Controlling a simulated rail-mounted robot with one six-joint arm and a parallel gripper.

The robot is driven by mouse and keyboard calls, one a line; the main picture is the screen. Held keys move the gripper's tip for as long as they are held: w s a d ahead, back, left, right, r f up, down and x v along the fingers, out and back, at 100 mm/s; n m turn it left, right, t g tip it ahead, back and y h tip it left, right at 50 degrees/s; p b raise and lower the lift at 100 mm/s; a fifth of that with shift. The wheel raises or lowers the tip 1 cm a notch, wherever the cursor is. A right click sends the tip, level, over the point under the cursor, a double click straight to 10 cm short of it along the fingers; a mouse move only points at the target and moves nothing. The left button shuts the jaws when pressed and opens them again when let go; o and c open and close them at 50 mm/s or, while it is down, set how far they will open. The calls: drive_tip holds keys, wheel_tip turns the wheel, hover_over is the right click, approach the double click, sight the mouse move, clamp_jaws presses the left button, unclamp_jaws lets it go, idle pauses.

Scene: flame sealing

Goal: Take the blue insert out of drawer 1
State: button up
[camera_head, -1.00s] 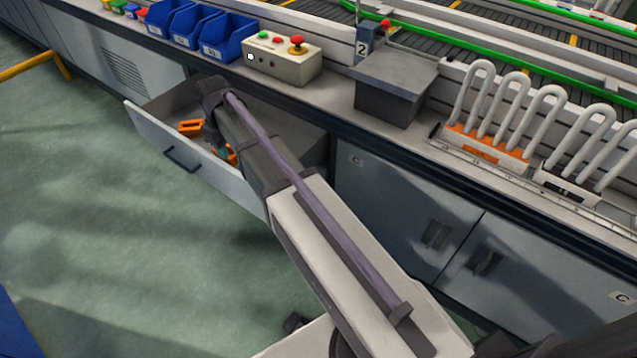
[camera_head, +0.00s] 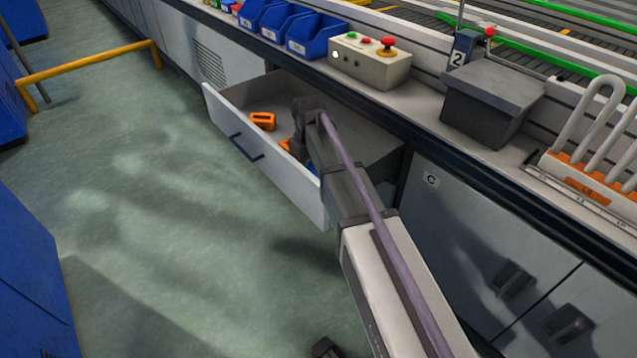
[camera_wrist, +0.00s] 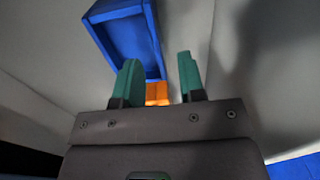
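The blue insert (camera_wrist: 124,42), an open rectangular frame, lies in the drawer in the wrist view, ahead and left of centre. A small bit of blue (camera_head: 313,169) shows beside my arm in the head view. The drawer (camera_head: 262,158) is pulled out. My gripper (camera_wrist: 159,58) is open, its two teal fingers apart with nothing held between them. The left finger overlaps the insert's near edge in the picture; I cannot tell whether they touch. In the head view my wrist is over the drawer and hides the fingers.
An orange insert (camera_head: 262,121) lies in the drawer's left part. An orange piece (camera_wrist: 157,93) shows beyond the gap between my fingers. The drawer's front wall stands close to my wrist. Blue bins (camera_head: 318,37) and a button box (camera_head: 369,66) stand on the counter above.

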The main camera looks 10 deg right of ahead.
wheel_tip(320, 180, down, 2)
drive_tip(key=shift+f+b, duration=0.15)
drive_tip(key=shift+b, duration=0.25)
drive_tip(key=shift+r, duration=0.2)
drive_tip(key=shift+c, duration=0.2)
clamp_jaws()
